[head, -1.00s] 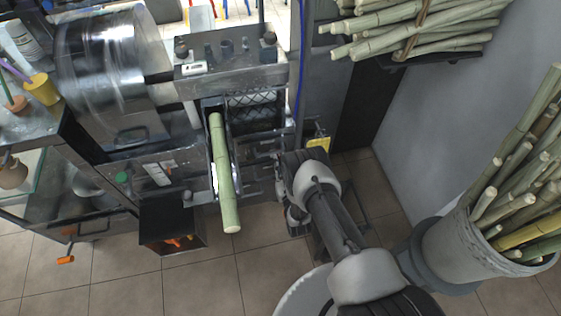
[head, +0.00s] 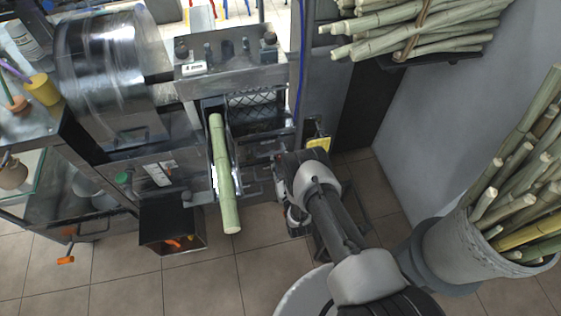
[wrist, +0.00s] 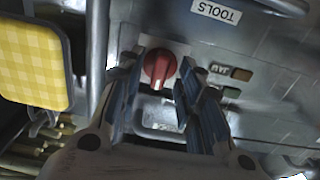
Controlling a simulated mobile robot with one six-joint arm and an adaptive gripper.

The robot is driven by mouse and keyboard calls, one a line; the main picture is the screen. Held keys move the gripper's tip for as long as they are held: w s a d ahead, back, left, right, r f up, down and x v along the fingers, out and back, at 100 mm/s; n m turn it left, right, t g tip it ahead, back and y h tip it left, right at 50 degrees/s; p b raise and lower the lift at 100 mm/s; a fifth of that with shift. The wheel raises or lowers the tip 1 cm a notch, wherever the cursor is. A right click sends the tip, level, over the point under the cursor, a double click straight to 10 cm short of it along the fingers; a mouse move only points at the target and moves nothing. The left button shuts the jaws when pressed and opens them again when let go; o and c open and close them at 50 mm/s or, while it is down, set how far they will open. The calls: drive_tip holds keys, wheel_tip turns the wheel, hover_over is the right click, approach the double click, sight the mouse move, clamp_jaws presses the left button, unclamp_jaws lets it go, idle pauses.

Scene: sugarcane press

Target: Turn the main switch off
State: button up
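The main switch appears as a red rotary knob (wrist: 158,68) on a light plate in the wrist view, its grip running roughly up and down in the picture. My gripper (wrist: 155,75) is open, with one dark finger on each side of the knob and a visible gap between them. I cannot tell whether either finger touches the knob. In the head view my gripper (head: 281,172) is at the right side of the press (head: 235,65), and the arm and press hide the knob there.
A yellow checked pad (wrist: 30,62) is left of the gripper in the wrist view. A TOOLS label (wrist: 216,11) and small dark buttons (wrist: 240,74) are near the knob. A cane (head: 222,170) lies in the press feed. A bucket of canes (head: 470,240) stands at right.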

drive_tip(key=v, duration=0.7)
drive_tip(key=shift+s, duration=0.2)
